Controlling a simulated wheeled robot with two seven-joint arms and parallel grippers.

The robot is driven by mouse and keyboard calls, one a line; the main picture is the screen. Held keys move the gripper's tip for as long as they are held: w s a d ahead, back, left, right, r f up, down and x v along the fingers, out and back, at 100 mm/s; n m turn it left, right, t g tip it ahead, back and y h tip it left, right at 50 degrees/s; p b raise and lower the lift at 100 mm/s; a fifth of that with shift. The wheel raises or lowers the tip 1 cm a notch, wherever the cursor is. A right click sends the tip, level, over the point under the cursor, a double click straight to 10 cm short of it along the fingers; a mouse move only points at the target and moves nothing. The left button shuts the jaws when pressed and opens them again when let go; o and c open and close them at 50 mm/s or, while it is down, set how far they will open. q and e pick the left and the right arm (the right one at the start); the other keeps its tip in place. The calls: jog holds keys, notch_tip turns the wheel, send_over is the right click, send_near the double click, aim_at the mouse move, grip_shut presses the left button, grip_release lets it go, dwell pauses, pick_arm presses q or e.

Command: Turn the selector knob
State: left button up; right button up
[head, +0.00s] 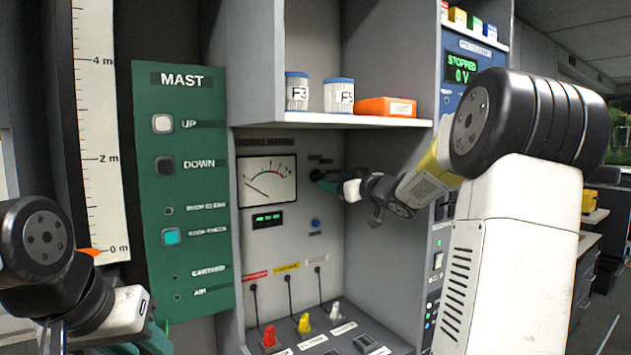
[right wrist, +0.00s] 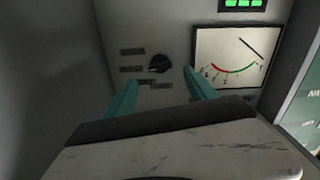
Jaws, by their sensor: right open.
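The selector knob (right wrist: 159,63) is a small round black knob on the grey panel, with small dark labels around it. In the right wrist view it shows beyond and between my two teal fingertips. My right gripper (right wrist: 160,76) is open, and I see nothing held in it. In the head view the right gripper (head: 327,182) reaches in from the right to the panel, beside the meter, and its fingers mostly hide the knob. Whether the fingers touch the knob I cannot tell. My left gripper (head: 148,345) is at the lower left, cut by the frame edge, its jaws unclear.
A dial meter (head: 267,181) is left of the knob. A shelf (head: 330,119) with two jars (head: 339,95) and an orange box (head: 385,107) overhangs the recess. Plugs with cables, one red (head: 269,337), stand below. A green mast panel (head: 184,190) is at left.

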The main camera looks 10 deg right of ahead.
jog(key=shift+s, duration=0.25)
jog(key=s+a+f+m+g+h, duration=0.1)
jog(key=s+a+f+g, duration=0.2)
jog(key=s, duration=0.9)
jog(key=s+a+f+m+g+h, duration=0.1)
jog(key=s+a+f+g, duration=0.3)
jog(key=s+f, duration=0.4)
jog(key=s+a+f+m+g+h, duration=0.2)
jog(key=s+f, duration=0.3)
jog(key=s, duration=1.2)
jog(key=shift+s+a+f+m+g, duration=0.15)
jog(key=shift+a+f+m+g, duration=0.2)
jog(key=shift+a+m+g, duration=0.45)
grip_shut()
